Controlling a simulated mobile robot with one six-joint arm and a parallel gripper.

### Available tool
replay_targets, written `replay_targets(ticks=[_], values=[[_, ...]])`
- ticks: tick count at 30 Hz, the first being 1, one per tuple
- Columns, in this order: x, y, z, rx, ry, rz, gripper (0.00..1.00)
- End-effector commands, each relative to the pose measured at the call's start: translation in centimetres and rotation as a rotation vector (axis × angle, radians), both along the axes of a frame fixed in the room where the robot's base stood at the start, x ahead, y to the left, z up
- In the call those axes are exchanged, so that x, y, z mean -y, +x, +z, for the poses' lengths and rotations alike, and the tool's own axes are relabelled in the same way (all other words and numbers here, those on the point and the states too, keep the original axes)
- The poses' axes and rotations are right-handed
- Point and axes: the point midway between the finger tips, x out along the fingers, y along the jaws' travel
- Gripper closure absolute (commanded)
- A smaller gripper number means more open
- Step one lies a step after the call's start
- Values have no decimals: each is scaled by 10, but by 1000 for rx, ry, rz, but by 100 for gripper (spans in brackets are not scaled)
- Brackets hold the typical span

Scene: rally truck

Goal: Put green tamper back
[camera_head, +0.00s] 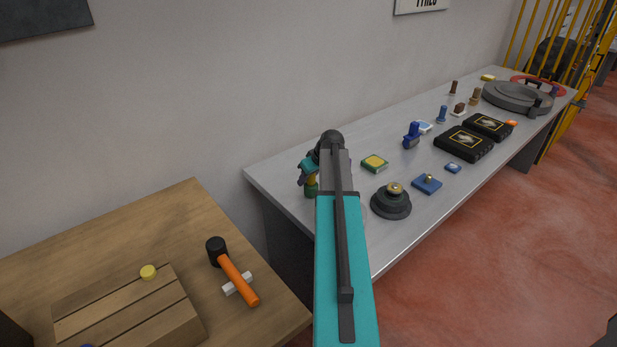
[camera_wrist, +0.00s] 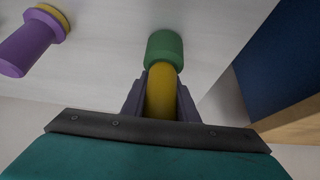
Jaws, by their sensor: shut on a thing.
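My gripper (camera_wrist: 160,105) is shut on the green tamper (camera_wrist: 165,48), with its yellow handle between the fingers and its green end pointing away from the gripper. In the head view the tamper's green end (camera_head: 311,190) shows below my gripper (camera_head: 310,175), at the near left end of the grey table. I cannot tell whether it touches the tabletop. A square green pad with a yellow top (camera_head: 374,163) lies on the table to the right of my arm. A purple tamper with a yellow rim (camera_wrist: 28,42) shows at the left of the wrist view; my arm hides its place in the head view.
The grey table (camera_head: 290,168) holds a black stacked round weight (camera_head: 391,203), a blue pad (camera_head: 426,184), a blue tamper (camera_head: 411,135) and black boxes (camera_head: 464,142). A wooden table (camera_head: 100,235) with a hammer (camera_head: 236,275) stands at the left. A wall runs behind.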

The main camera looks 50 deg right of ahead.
Motion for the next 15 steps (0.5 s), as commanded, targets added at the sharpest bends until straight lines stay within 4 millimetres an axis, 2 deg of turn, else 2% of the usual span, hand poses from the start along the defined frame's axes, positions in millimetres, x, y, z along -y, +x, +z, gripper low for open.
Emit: replay_targets(ticks=[6,7,10,15], values=[[0,0,0,1,-1,0,100],[0,0,0,0,0,0,72],[0,0,0,0,0,0,55],[0,0,0,0,0,0,55]])
